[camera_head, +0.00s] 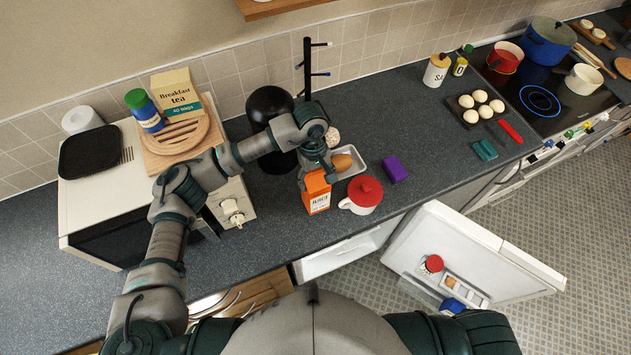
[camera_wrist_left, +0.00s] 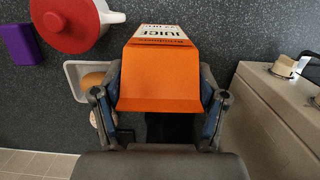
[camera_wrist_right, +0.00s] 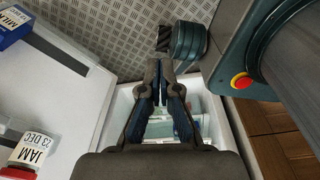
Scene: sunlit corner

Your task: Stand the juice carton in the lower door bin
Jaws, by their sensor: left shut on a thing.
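The orange and white juice carton (camera_head: 317,197) stands upright on the dark counter or just above it; I cannot tell which. My left gripper (camera_head: 316,173) is shut on it from above, and the left wrist view shows the carton (camera_wrist_left: 160,75) between its two fingers (camera_wrist_left: 158,95). The open white fridge door (camera_head: 490,245) is at the lower right, with a red-lidded jam jar (camera_head: 432,264), an egg and a blue milk carton (camera_head: 452,306) along it. The lower door bin is not clearly visible. My right gripper (camera_wrist_right: 159,90) is shut and empty above the open fridge compartment (camera_wrist_right: 215,130).
Behind are a white tray (camera_head: 354,160) with a brown item and a purple box (camera_head: 394,169). A white microwave (camera_head: 95,190) and a black mug stand (camera_head: 307,75) are nearby. Bare counter lies in front of the carton.

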